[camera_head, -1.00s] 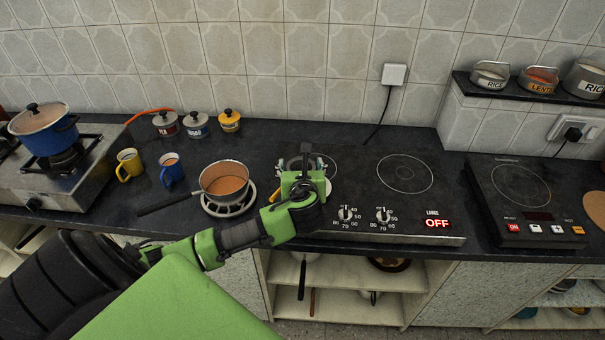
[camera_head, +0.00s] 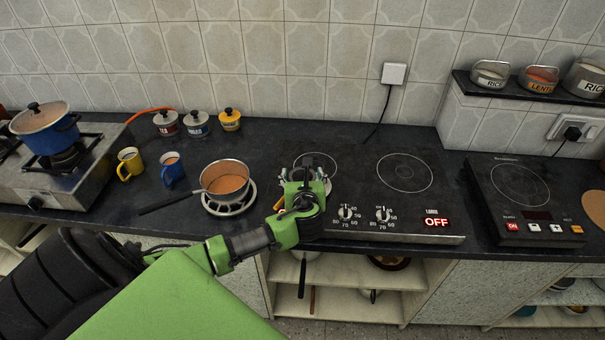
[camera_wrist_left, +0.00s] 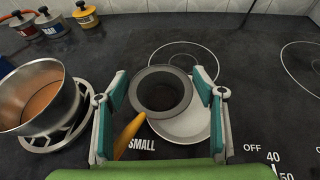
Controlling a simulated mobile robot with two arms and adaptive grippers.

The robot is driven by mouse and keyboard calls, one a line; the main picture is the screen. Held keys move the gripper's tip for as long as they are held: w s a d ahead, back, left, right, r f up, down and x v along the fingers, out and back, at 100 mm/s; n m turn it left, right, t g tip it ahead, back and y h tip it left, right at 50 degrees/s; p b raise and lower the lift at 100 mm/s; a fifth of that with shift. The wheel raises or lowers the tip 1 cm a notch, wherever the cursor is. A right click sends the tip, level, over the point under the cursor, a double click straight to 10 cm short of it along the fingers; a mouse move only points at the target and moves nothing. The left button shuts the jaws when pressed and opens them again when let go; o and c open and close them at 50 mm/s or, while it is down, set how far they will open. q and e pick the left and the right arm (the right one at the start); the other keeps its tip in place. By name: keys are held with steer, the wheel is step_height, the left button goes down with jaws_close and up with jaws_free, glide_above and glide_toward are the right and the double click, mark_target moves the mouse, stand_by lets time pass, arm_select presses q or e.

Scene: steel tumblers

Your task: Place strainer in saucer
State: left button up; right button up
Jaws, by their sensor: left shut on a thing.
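The strainer (camera_wrist_left: 161,92) is a dark grey round cup with a yellow-orange handle. In the left wrist view it sits between the two teal fingers of my left gripper (camera_wrist_left: 159,84), which is shut on it. The white saucer (camera_wrist_left: 192,128) lies on the black cooktop, partly hidden by the strainer, which overlaps its left and far part. I cannot tell whether the strainer touches the saucer. In the head view my left gripper (camera_head: 308,172) is over the cooktop's left side and hides most of the strainer. My right gripper is not in view.
A pan (camera_head: 226,179) of brown liquid stands on a metal ring just left of the gripper. Blue (camera_head: 172,170) and yellow (camera_head: 130,164) mugs and lidded jars are farther left. The cooktop's right burner (camera_head: 404,173) is bare.

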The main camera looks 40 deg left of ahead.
arm_select(q)
steer(key=shift+f, duration=0.25)
steer(key=o, duration=1.1)
steer(key=shift+d+r, duration=0.1)
steer(key=shift+r, duration=0.5)
steer(key=v, duration=1.2)
steer(key=shift+b, duration=0.35)
steer(key=shift+f, duration=0.2)
